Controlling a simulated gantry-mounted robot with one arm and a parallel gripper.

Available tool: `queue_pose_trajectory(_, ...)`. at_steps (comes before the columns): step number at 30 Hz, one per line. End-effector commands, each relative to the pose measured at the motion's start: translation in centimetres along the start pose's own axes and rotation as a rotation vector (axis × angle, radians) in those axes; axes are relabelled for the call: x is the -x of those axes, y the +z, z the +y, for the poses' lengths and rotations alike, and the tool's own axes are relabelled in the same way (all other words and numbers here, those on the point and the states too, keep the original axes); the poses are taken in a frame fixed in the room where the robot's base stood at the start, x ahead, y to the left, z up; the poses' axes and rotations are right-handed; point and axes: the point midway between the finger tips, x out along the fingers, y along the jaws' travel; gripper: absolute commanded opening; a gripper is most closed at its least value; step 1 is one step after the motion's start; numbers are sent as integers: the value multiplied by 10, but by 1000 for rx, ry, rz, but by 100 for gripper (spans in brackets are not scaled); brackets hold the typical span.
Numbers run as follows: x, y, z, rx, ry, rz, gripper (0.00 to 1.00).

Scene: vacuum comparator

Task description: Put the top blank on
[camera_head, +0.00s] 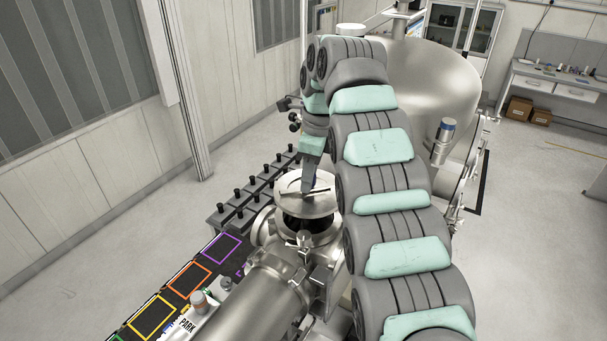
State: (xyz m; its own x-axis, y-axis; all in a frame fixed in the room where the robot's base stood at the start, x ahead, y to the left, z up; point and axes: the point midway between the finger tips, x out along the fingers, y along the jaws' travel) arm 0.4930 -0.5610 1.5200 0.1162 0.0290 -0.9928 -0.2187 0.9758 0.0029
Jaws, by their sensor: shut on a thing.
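My gripper (307,190) is at the middle of the view, pointing down, at the end of my grey and mint arm. It is shut on the top blank (322,202), a round, flat, silvery disc. The blank is roughly level over the upward-facing port (308,235) of the steel vacuum chamber. A dark gap shows between the blank's front edge and the port's flange, so the blank looks raised above it. My arm's wrist hides part of the blank's far side, and the fingertips are small in this view.
A rack of black knobs (238,194) stands left of the port. A dark bench strip with coloured squares (188,281) and a PARK label runs at lower left. A large steel vessel (425,85) stands behind my arm. Open floor lies at right.

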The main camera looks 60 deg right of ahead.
Motion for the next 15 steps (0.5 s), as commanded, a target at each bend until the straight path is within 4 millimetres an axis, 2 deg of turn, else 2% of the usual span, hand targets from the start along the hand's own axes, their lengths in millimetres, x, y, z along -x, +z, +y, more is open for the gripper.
queue_pose_trajectory(9, -1, 2, 0, 8, 0, -2, 0)
queue_pose_trajectory(15, -19, -2, 0, 6, 0, -1, 0)
